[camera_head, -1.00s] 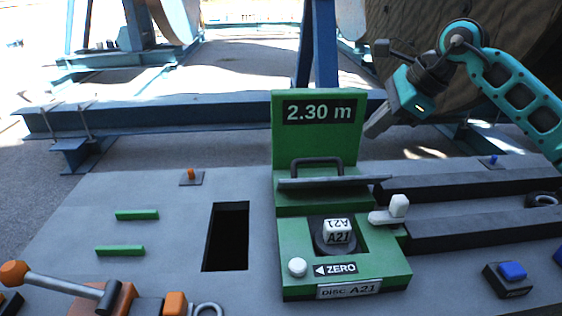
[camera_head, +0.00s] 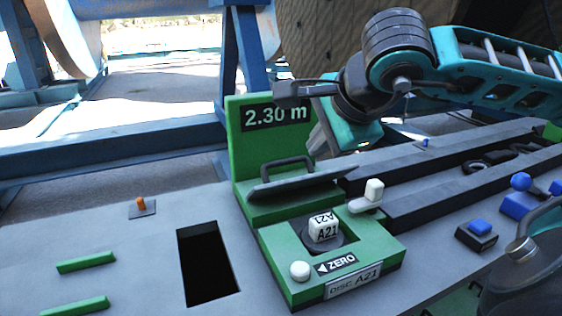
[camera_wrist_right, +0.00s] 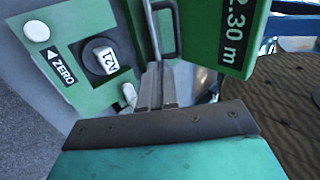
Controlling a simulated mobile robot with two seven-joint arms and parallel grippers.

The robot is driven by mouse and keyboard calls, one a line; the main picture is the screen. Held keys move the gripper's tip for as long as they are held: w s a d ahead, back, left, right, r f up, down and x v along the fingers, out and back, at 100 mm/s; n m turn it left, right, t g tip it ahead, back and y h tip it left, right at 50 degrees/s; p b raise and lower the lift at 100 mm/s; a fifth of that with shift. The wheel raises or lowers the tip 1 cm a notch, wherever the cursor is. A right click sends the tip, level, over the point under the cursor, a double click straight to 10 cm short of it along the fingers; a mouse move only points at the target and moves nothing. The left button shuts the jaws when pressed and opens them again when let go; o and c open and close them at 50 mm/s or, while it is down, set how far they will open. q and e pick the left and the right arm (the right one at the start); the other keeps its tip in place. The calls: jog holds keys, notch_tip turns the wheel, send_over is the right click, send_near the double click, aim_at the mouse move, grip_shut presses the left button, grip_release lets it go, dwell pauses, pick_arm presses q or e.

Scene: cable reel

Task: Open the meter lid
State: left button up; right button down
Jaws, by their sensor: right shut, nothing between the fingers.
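The green meter (camera_head: 275,215) stands on the grey deck, with an upright panel reading 2.30 m (camera_head: 277,115). A dark plate (camera_head: 310,186) with a dark loop handle (camera_head: 288,166) lies across it in front of this panel. The handle also shows in the wrist view (camera_wrist_right: 176,35). In front is an uncovered recess with a white A21 block (camera_head: 323,229). A white lever (camera_head: 368,196) sits at the meter's right side. My right gripper (camera_head: 318,142) is shut and empty beside the panel's right edge. In the wrist view its fingertips (camera_wrist_right: 157,72) appear close to the handle's end; contact is unclear. My left gripper is not in view.
A white button (camera_head: 300,271) sits beside the ZERO label. Left of the meter is a dark rectangular opening (camera_head: 206,265). Dark rails (camera_head: 450,185) run to the right, with a blue button (camera_head: 479,228) in front. Blue steel beams (camera_head: 110,150) stand behind.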

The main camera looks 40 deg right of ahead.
aim_at(292, 159)
jog(key=shift+w+d+r+p+x, duration=0.1)
jog(key=shift+w+r+p+x, duration=0.35)
jog(key=shift+x, duration=1.6)
jog(key=shift+w+d+r+p+x, duration=0.1)
jog(key=shift+p+x, duration=0.65)
jog(key=shift+x, duration=1.3)
jog(key=shift+w+d+r+p+x, duration=0.1)
jog(key=shift+w+r+p+x, duration=0.35)
jog(key=shift+x, duration=1.6)
jog(key=shift+s+f, duration=0.2)
